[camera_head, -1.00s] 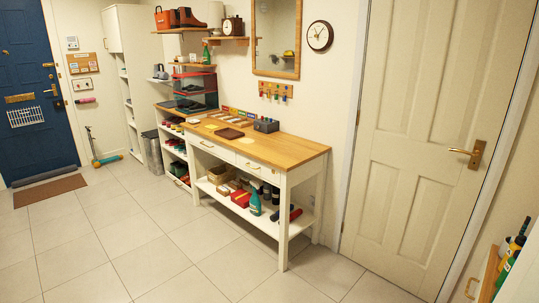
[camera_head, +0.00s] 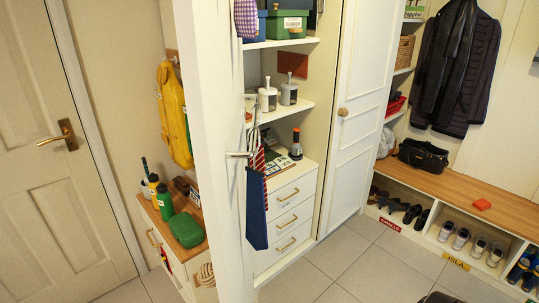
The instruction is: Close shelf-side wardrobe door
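The white wardrobe stands in the middle of the view. Its left door (camera_head: 207,120) stands open and juts toward me, seen nearly edge-on. Ties (camera_head: 256,205) hang from a rail on that door's inner side. Behind the opening, white shelves (camera_head: 285,108) hold boxes and lidded pots above several drawers (camera_head: 290,219). The wardrobe's right door (camera_head: 362,130), with a round wooden knob (camera_head: 343,112), appears shut in line with the front. Neither of my grippers is in view.
A small cabinet (camera_head: 163,238) with bottles and a green case stands left of the open door. A low shoe bench (camera_head: 470,190) runs along the right, under hanging coats (camera_head: 455,75). Tiled floor (camera_head: 350,270) in front of the wardrobe is mostly clear.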

